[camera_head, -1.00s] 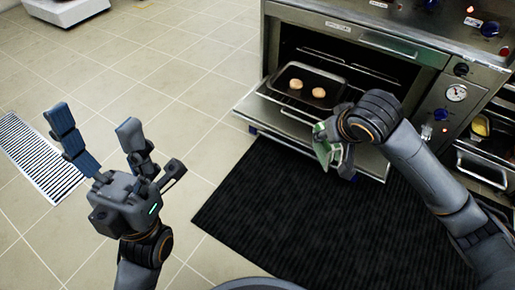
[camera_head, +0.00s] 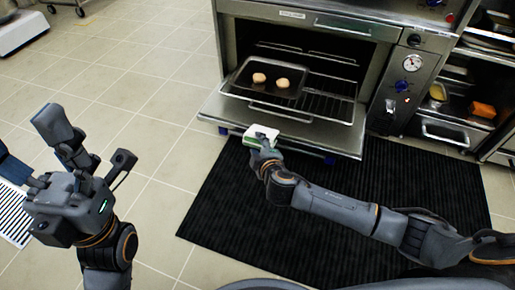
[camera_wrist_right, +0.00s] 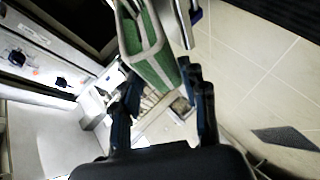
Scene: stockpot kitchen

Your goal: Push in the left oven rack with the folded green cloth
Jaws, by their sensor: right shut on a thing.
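The left oven's wire rack (camera_head: 325,104) is pulled partly out over the lowered oven door (camera_head: 338,139). It carries a dark tray (camera_head: 247,89) with two round buns (camera_head: 271,80). My right gripper (camera_head: 264,146) is shut on the folded green cloth (camera_head: 262,132), which has white edging, in front of the door's front edge. The cloth (camera_wrist_right: 150,48) also shows between the fingers in the right wrist view. I cannot tell whether it touches the rack or the door. My left gripper (camera_head: 85,140) is open and empty over the floor at the left.
A black ribbed mat (camera_head: 225,205) lies on the tiled floor before the oven. At the right is another open compartment with a tray (camera_head: 447,130) holding yellow and orange items.

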